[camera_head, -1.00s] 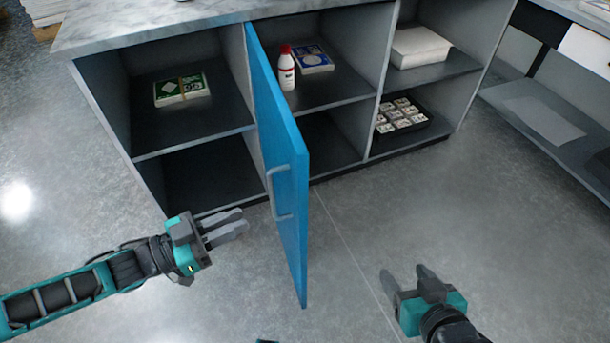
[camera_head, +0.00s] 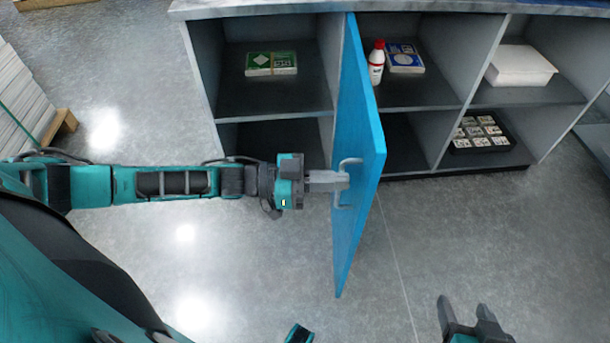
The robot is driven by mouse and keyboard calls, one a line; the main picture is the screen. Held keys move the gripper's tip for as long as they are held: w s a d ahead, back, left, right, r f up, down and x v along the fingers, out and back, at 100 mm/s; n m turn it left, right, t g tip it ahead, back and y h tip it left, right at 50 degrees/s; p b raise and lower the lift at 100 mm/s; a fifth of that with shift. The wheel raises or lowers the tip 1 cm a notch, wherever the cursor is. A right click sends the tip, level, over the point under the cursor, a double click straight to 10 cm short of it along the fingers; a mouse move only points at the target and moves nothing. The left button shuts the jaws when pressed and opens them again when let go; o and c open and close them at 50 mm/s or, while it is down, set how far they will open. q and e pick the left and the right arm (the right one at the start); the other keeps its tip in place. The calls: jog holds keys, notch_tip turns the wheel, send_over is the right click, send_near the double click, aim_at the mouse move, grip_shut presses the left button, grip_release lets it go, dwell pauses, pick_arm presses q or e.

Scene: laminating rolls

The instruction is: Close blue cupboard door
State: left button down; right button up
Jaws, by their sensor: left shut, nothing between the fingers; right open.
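The blue cupboard door (camera_head: 360,130) stands open, sticking out from the cupboard front at the divider between the left and middle columns. Its grey handle (camera_head: 340,200) is on the face turned left. My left gripper (camera_head: 343,181) is shut and empty, pointing right, with its fingertips at the handle and overlapping it in the picture. I cannot tell whether the fingers touch the handle or the door. My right gripper (camera_head: 465,307) is open and empty at the bottom right, low in the view and apart from the door. The door hides part of the middle column.
The cupboard shelves hold a green-and-white pack (camera_head: 271,63), a white bottle with a red cap (camera_head: 376,62), a blue-and-white pack (camera_head: 405,58), a white box (camera_head: 520,66) and a black tray (camera_head: 498,148) of small items. The floor right of the door is clear.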

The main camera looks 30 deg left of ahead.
pick_arm(q)
jog(key=shift+x, duration=1.2)
